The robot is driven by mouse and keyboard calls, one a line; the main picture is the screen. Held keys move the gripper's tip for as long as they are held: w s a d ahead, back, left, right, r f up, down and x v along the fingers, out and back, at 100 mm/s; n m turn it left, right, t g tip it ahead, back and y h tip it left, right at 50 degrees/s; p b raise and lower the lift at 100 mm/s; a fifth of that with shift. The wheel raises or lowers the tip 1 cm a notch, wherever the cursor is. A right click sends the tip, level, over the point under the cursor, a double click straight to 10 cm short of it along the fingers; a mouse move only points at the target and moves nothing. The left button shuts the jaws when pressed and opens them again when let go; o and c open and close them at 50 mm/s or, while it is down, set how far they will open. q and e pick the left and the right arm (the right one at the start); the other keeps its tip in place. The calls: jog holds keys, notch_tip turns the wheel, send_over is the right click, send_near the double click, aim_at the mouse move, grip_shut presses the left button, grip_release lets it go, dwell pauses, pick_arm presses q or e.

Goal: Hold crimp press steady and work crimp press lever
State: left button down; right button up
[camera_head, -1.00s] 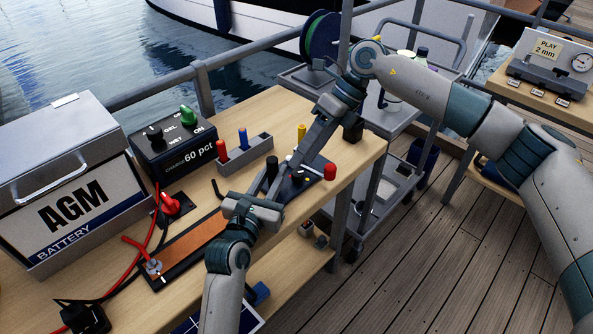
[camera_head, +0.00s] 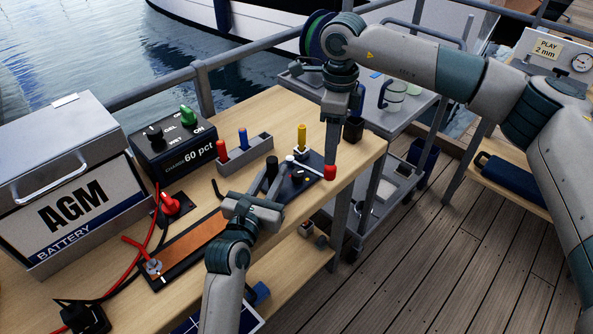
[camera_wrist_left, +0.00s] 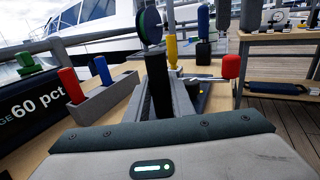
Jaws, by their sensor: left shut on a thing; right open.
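The crimp press (camera_head: 312,160) is a dark base on the right part of the bench with an upright black handle (camera_head: 272,166). Its pale lever (camera_head: 305,165) ends in a red knob (camera_head: 330,173) at the bench's right side. My left gripper (camera_head: 268,190) is shut on the black handle, which stands upright between its fingers in the left wrist view (camera_wrist_left: 158,85). The lever and red knob (camera_wrist_left: 231,66) show to the right there. My right gripper (camera_head: 332,160) is open and points down at the red knob. Whether its fingers touch the knob is unclear.
A grey holder (camera_head: 245,155) with red and blue pegs stands left of the press. A yellow peg (camera_head: 301,137) stands just behind it. The charger box (camera_head: 172,143) and battery (camera_head: 75,185) fill the bench's left. A grey cart (camera_head: 385,130) stands beyond the right edge.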

jog(key=shift+f, duration=3.4)
jog(key=c, duration=0.8)
jog(key=shift+w+d+n, duration=0.45)
jog(key=shift+w, duration=0.4)
jog(key=shift+w+d+n, duration=0.4)
jog(key=shift+w+n, duration=0.05)
jog(key=shift+w, duration=0.35)
jog(key=shift+w, duration=0.1)
